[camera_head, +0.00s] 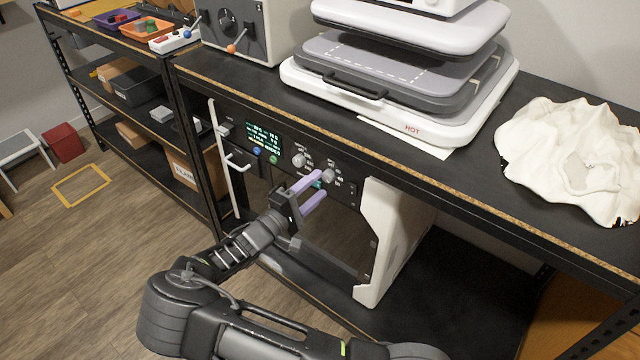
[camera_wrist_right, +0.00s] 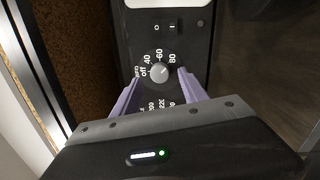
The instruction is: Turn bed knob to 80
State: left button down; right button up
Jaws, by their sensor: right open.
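The bed knob (camera_head: 328,175) is a round, light grey dial on the black front panel of the printer under the table. In the right wrist view the bed knob (camera_wrist_right: 159,72) has white labels off, 40, 60 and 80 around it. I cannot clearly tell which label its pointer faces. My right gripper (camera_head: 321,184) is open in front of the panel. In the wrist view its lilac fingers (camera_wrist_right: 158,76) stand on either side of the knob, with gaps visible. Contact is not visible. My left gripper is out of view.
A second knob (camera_head: 298,160) sits left of the bed knob, beside a green-text screen (camera_head: 265,138). A white handle bar (camera_head: 226,165) stands at the left. The tabletop edge (camera_head: 400,165) overhangs the panel. A heat press (camera_head: 400,75) stands on top.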

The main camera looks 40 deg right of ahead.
jog(key=v, duration=0.5)
jog(key=shift+s+a, duration=0.1)
jog(key=shift+a, duration=0.15)
